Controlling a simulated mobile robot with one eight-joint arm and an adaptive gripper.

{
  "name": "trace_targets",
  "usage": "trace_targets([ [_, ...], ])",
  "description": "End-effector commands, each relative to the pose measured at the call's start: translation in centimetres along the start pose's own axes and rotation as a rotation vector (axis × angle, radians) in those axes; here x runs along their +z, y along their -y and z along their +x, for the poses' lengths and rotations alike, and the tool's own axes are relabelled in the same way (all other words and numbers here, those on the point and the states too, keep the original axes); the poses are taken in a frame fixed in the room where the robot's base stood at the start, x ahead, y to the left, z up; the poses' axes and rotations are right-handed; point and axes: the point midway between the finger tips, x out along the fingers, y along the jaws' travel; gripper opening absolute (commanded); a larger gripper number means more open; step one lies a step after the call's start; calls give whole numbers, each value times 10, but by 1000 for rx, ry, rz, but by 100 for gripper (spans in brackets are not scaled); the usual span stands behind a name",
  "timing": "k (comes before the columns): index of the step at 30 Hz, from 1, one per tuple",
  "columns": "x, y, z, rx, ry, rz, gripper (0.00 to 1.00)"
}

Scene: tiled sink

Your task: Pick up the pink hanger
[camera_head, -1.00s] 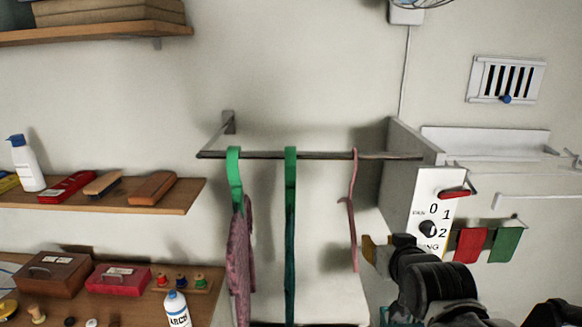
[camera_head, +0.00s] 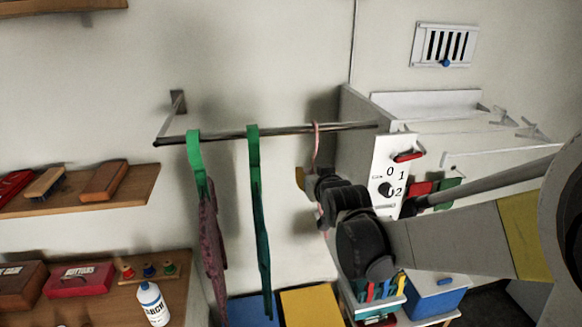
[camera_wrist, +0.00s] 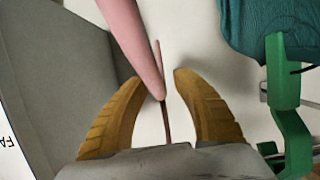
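The pink hanger (camera_head: 316,143) hangs from the metal rail (camera_head: 285,130) near its right end. My gripper (camera_head: 301,178) is at the hanger, just below the rail, and hides much of the hanger's lower part in the head view. In the wrist view my gripper (camera_wrist: 158,78) is open, with its two yellow fingers apart. The pink hanger (camera_wrist: 137,38) runs down between the fingertips there, with white wall showing on both sides of its thin lower end. I cannot tell whether either finger touches it.
A green hanger (camera_head: 255,160) with dark green cloth hangs left of my gripper. Another green hanger (camera_head: 196,155) with patterned cloth (camera_head: 212,240) hangs farther left. A grey cabinet (camera_head: 352,125) with a switch panel (camera_head: 385,185) stands close on the right.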

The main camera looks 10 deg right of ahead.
Motion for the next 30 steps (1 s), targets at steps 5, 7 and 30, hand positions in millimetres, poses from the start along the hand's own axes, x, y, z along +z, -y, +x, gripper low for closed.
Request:
trace_targets([
  [5,0,0,23,0,0,0,34],
  [7,0,0,25,0,0,0,34],
  [30,0,0,25,0,0,0,0],
])
